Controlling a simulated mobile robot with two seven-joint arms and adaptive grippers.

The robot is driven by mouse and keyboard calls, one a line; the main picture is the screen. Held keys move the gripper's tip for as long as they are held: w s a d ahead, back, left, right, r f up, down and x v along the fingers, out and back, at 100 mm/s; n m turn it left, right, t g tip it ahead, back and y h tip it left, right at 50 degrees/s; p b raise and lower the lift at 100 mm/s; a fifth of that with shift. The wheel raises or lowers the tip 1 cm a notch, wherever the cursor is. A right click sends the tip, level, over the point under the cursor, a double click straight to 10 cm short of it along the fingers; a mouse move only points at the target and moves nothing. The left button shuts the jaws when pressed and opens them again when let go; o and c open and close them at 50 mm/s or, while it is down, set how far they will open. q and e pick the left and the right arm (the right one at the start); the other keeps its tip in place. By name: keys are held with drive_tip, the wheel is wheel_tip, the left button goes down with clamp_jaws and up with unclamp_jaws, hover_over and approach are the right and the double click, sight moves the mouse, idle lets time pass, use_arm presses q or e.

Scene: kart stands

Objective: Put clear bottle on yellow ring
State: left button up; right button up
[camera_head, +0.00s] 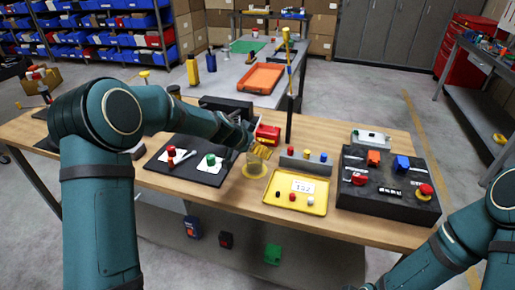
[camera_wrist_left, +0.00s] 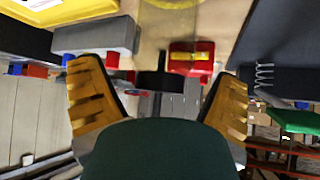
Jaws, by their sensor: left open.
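The clear bottle (camera_head: 253,160) is see-through and hard to make out in the head view. It appears upright over the yellow ring (camera_head: 254,174) on the wooden table, with its base at the ring. In the left wrist view the clear bottle (camera_wrist_left: 168,22) shows faintly at the top, with part of the yellow ring (camera_wrist_left: 175,4) at its base. My left gripper (camera_head: 262,152) is just beside the bottle's upper part. Its yellow fingers (camera_wrist_left: 160,88) are spread wide with nothing held between them. My right arm enters at the lower right; its gripper is out of view.
A red box (camera_head: 267,135) lies close behind the left gripper. A yellow tray (camera_head: 318,207) with small parts and a black control panel (camera_head: 376,208) stand to the right. A black board (camera_head: 176,172) lies to the left. A dark post (camera_head: 289,120) rises behind.

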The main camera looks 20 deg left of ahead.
use_arm(q)
drive_tip(key=v, duration=1)
drive_tip(key=shift+s+r+p, duration=0.15)
drive_tip(key=shift+s+p, duration=0.05)
drive_tip(key=shift+p, duration=0.2)
use_arm(e)
drive_tip(key=shift+s+r, duration=0.15)
drive_tip(key=shift+r, duration=0.3)
